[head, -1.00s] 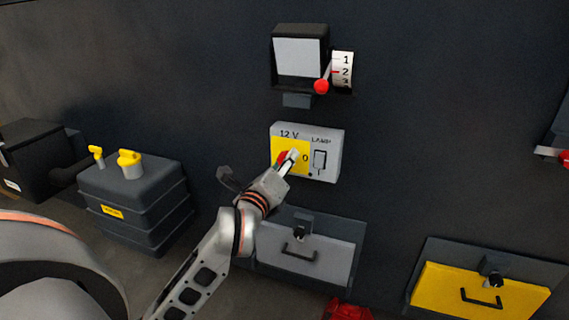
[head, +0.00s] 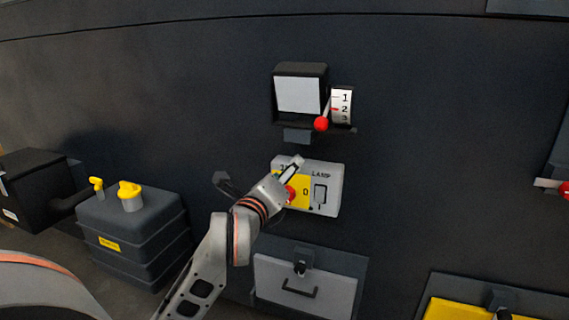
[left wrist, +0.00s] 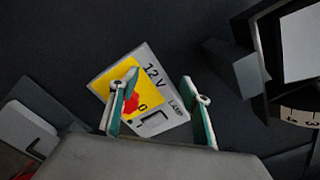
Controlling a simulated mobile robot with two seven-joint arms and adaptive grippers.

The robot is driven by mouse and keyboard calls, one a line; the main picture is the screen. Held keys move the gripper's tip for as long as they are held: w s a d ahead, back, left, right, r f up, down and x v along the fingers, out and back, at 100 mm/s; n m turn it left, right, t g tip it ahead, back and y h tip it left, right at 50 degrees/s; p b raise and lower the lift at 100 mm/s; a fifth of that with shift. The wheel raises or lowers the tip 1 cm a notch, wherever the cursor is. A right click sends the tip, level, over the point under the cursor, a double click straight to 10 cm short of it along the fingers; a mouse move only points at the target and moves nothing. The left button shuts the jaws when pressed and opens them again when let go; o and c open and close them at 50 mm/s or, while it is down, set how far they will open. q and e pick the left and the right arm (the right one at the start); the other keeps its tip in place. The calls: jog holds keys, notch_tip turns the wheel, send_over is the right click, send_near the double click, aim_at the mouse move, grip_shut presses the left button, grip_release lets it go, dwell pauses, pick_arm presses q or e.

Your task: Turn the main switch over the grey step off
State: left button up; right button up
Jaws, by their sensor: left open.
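The main switch is a red knob (head: 291,193) on the yellow half of the 12 V panel (head: 330,203), with a 0 mark to its right. The panel sits above the grey step (head: 322,282). My left gripper (head: 290,168) is at the panel's upper left and partly covers the yellow half. In the left wrist view the gripper (left wrist: 160,100) is open, with the panel (left wrist: 165,78) ahead between and beyond its fingers. The red knob (left wrist: 131,103) shows close beside the left finger; I cannot tell whether they touch. My right gripper is not in view.
A lamp rocker switch (head: 320,194) is on the panel's right half. Above hangs a dark box with a red-knobbed lever (head: 321,124) and a numbered scale (head: 341,104). A dark tank with yellow caps (head: 130,220) stands left. A yellow step (head: 455,311) is lower right.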

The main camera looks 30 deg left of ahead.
pick_arm(q)
notch_tip(320, 180, up, 3)
jog(key=shift+r, duration=0.15)
dwell(0.3)
jog(key=s+d+f+m+p, duration=0.2)
jog(key=s+f+m+p, duration=0.2)
jog(key=s+f+m, duration=0.5)
jog(key=w+a+f+m, duration=0.1)
jog(key=w+a+m, duration=0.1)
jog(key=w, duration=0.7)
jog(key=shift+w+m, duration=0.15)
jog(key=shift+m, duration=0.35)
jog(key=c, duration=1.1)
